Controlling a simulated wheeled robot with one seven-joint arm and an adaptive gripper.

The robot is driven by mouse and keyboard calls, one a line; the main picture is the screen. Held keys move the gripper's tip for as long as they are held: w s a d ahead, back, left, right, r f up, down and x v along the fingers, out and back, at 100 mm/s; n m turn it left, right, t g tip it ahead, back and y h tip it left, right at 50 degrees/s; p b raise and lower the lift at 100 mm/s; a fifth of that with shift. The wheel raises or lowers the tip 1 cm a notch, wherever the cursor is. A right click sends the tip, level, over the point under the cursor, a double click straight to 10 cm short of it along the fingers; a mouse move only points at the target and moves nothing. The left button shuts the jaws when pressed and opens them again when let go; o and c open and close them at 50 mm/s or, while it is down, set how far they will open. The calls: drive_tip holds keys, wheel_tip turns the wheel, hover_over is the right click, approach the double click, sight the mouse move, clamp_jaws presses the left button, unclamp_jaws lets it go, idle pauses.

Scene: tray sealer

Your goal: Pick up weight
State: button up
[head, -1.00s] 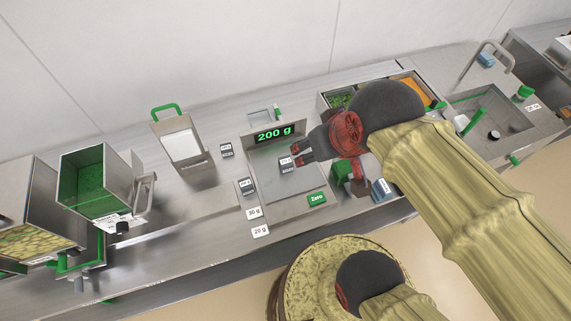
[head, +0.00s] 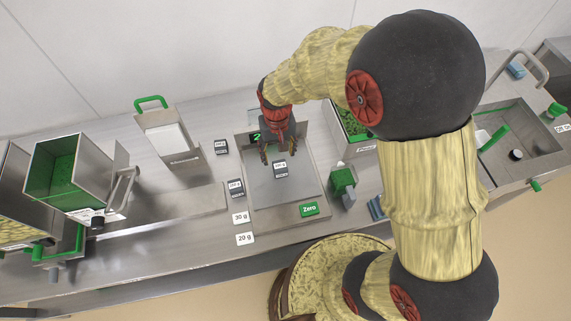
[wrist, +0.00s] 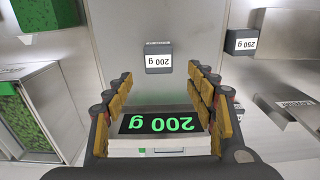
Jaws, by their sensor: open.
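A small dark weight (head: 280,171) with a white label sits alone on the scale's metal plate (head: 301,182). In the wrist view the weight (wrist: 158,58) is labelled 200 g and lies beyond the fingertips, between their lines. My gripper (head: 278,155) is open and empty, above the scale plate near its display side. The wrist view shows my gripper's two fingers (wrist: 163,78) spread apart, with the scale display (wrist: 158,124) reading 200 g between them. In the head view my gripper partly hides the display.
Other dark weights stand left of the scale: one near the back (head: 221,147) and one by its left edge (head: 236,188). Labels 30 g and 20 g lie in front. A green block (head: 342,181) stands at the scale's right, near a bin of green pieces (head: 352,128).

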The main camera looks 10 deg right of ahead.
sight(280, 165)
drive_tip(key=shift+s+f, duration=0.2)
drive_tip(key=shift+f, duration=0.35)
drive_tip(key=shift+w+f+b, duration=0.1)
drive_tip(key=shift+f+b, duration=0.3)
drive_tip(key=shift+f, duration=0.45)
drive_tip(key=f, duration=0.1)
drive_tip(key=f+b, duration=0.1)
drive_tip(key=f, duration=0.1)
drive_tip(key=f+b, duration=0.1)
drive_tip(key=f, duration=0.1)
drive_tip(key=shift+s+d+f, duration=0.1)
drive_tip(key=shift+s, duration=0.25)
drive_tip(key=c, duration=0.3)
drive_tip(key=c, duration=1.1)
drive_tip(key=shift+r, duration=0.2)
